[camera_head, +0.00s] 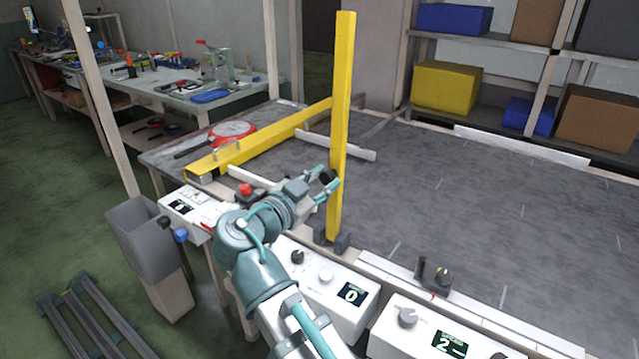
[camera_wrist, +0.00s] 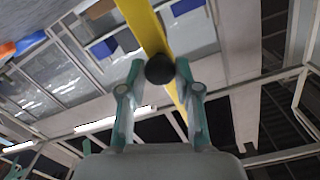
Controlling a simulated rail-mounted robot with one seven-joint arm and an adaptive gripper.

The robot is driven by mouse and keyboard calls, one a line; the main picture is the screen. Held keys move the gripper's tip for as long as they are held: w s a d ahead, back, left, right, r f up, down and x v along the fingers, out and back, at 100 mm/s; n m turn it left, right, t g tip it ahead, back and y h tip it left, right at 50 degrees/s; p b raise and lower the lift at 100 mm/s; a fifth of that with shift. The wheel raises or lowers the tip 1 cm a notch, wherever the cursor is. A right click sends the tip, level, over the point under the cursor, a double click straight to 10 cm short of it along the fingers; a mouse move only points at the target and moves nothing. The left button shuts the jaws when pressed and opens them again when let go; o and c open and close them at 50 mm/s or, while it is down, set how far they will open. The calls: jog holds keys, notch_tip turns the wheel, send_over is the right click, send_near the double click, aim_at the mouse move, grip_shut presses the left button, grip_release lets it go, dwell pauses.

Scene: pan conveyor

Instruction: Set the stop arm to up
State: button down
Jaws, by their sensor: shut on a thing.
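The stop arm (camera_head: 342,95) is a long yellow bar standing nearly upright from a dark pivot bracket (camera_head: 332,241) at the conveyor's front edge. In the wrist view the yellow bar (camera_wrist: 148,27) rises behind a black round knob (camera_wrist: 159,70). My gripper (camera_head: 328,181) is at the lower half of the bar, on its left side. In the wrist view its two teal fingers (camera_wrist: 160,66) sit on either side of the knob and are shut on it. In the head view the knob is partly hidden by the fingers.
White control boxes (camera_head: 330,287) with knobs and displays line the front edge. A grey bin (camera_head: 140,232) stands at left. The table's right side is clear.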

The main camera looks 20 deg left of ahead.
jog(key=c, duration=0.8)
grip_release()
jog(key=shift+s, duration=0.1)
jog(key=v, duration=1.2)
